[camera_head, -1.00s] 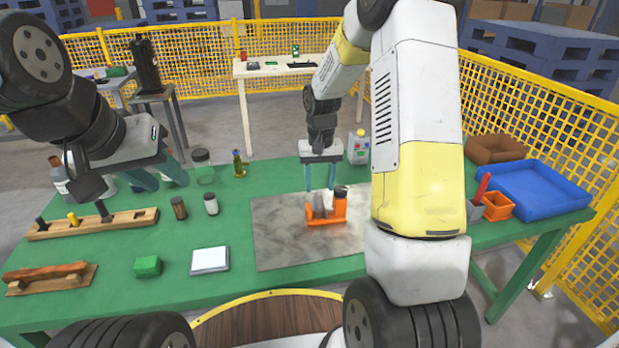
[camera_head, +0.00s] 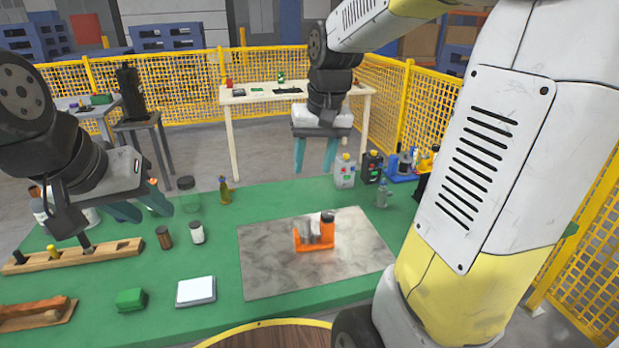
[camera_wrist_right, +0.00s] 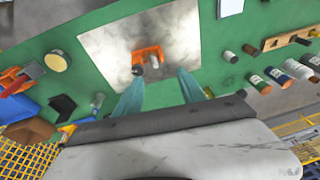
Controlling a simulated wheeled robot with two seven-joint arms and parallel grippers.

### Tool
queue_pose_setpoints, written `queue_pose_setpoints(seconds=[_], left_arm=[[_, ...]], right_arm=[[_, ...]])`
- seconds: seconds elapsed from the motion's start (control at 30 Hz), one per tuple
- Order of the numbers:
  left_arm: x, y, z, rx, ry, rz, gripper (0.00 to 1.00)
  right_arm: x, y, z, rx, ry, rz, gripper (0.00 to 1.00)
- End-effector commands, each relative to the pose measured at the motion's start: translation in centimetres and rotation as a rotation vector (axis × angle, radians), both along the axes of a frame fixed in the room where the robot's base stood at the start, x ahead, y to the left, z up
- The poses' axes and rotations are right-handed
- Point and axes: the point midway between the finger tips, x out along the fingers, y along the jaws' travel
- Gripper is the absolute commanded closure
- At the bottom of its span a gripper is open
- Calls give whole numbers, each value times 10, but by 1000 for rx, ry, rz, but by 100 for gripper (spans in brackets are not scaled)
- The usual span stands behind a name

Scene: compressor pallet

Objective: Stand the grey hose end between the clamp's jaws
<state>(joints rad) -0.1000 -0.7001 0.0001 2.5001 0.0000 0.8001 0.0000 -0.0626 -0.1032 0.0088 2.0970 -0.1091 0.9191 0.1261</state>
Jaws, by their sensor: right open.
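The orange clamp (camera_head: 314,247) stands on the grey metal plate (camera_head: 270,270); a black-topped part rises at its right side. A short grey piece, apparently the hose end (camera_head: 314,232), stands roughly upright between the jaws; it also shows in the right wrist view (camera_wrist_right: 148,58). Whether it touches both jaws I cannot tell. My right gripper (camera_head: 315,168) is open and empty, above and behind the clamp, clear of it. In the right wrist view the clamp (camera_wrist_right: 155,50) lies beyond the fingertips. My left gripper (camera_head: 142,212) is open and empty over the table's left side.
A blue tray (camera_wrist_right: 17,107) shows in the right wrist view. The plate around the clamp is clear.

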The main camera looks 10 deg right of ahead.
Motion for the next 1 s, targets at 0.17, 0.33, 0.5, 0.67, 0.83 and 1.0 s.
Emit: queue_pose_setpoints(seconds=[0.17,0.33,0.5,0.67,0.83,1.0], left_arm=[[0,0,0,0,0,0,62],[0,0,0,0,0,0,62],[0,0,0,0,0,0,62],[0,0,0,0,0,0,62],[0,0,0,0,0,0,62],[0,0,0,0,0,0,62]], right_arm=[[-69,6,27,41,-151,32,53],[-116,11,30,70,-256,55,53],[-136,14,27,83,-310,66,53],[-140,14,26,86,-317,68,53],[-139,14,27,85,-316,68,53],[-139,14,27,85,-316,67,53]])
